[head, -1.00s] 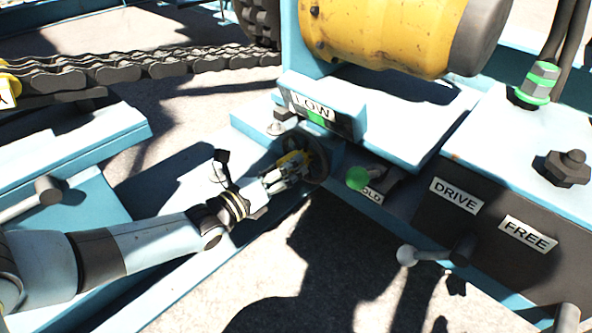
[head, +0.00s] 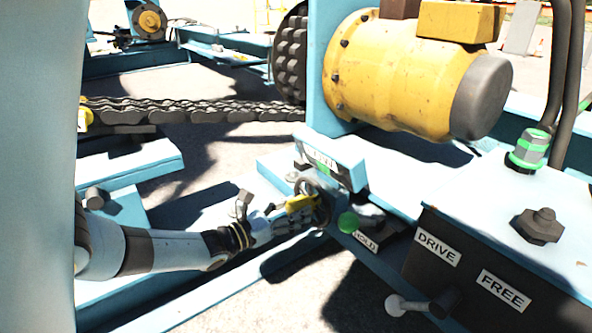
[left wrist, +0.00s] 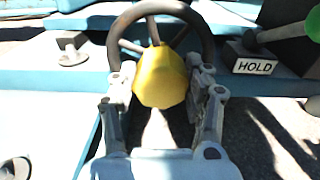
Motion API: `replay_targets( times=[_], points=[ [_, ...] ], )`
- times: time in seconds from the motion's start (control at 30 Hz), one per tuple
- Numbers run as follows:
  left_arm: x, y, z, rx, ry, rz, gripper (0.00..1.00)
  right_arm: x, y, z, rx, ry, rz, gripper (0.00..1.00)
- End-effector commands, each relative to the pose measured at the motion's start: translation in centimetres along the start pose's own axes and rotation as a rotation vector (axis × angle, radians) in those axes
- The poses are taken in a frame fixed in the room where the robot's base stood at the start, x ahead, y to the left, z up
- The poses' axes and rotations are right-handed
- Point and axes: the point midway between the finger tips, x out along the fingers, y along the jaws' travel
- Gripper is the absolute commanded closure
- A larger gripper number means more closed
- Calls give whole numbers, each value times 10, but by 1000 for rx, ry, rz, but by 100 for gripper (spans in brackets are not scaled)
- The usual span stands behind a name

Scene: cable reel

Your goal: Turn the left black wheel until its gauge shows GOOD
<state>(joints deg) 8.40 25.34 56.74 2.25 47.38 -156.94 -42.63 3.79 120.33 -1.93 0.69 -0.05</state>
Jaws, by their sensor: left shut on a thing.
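The black wheel (left wrist: 207,31) stands in front of me in the left wrist view, a dark spoked ring with a yellow knob (left wrist: 159,77) on its near side. My left gripper (left wrist: 163,88) has its fingers on both sides of the yellow knob and is shut on it. In the head view my left gripper (head: 287,222) reaches the wheel (head: 322,208) from the left; the gripper partly hides the wheel. The gauge (head: 322,160) sits just above the wheel in a light blue housing. Its green field shows, but its lettering is too small to read now. My right gripper is not in view.
A green-knobbed lever (head: 348,222) by the HOLD label (head: 365,242) stands close to the wheel's right. A yellow motor (head: 405,75) is above, and a heavy chain (head: 190,112) runs at left.

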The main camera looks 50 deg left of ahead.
Motion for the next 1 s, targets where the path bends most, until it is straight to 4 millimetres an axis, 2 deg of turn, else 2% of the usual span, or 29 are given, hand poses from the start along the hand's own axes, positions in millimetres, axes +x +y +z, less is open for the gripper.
replay_targets(
  times=[0.33,0.37,0.53,0.83,1.0],
  points=[
    [-1,-2,-2,1,2,-3,100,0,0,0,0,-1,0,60],
    [-1,-2,-2,1,2,-3,48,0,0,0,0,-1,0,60],
    [-1,-2,-1,1,2,-2,26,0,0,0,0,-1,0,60],
    [-2,-1,-1,1,1,-1,26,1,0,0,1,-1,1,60],
    [-23,-1,-2,0,5,-1,26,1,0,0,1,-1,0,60]
  ],
)
